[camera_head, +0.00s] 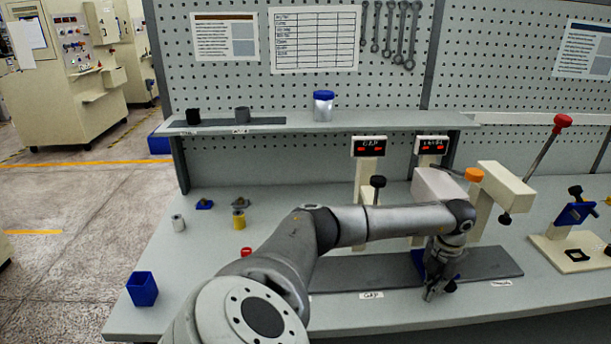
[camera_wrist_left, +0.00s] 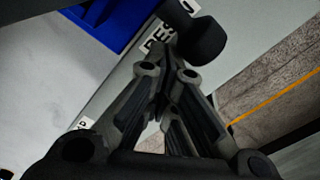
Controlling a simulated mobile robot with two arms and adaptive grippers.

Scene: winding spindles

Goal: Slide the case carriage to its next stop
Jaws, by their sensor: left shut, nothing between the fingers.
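The case carriage (camera_head: 417,257) is a blue block on the dark grey rail plate (camera_head: 490,262), mostly hidden behind my left wrist in the head view. Its blue side also fills the upper left of the left wrist view (camera_wrist_left: 105,18). A black round knob (camera_wrist_left: 203,40) sticks out at its front; it shows small in the head view (camera_head: 450,287). My left gripper (camera_head: 430,294) points down at the front edge of the rail, just left of the knob. Its fingers (camera_wrist_left: 165,62) are shut and empty, close beside the knob; whether they touch it I cannot tell.
Labels (camera_head: 371,295) mark the bench front left and right (camera_head: 501,283) of the carriage. A white press head with a red-knobbed lever (camera_head: 561,122) stands behind right. A blue bin (camera_head: 142,289) and small parts stand at left. A black-and-blue fixture (camera_head: 575,212) is at far right.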

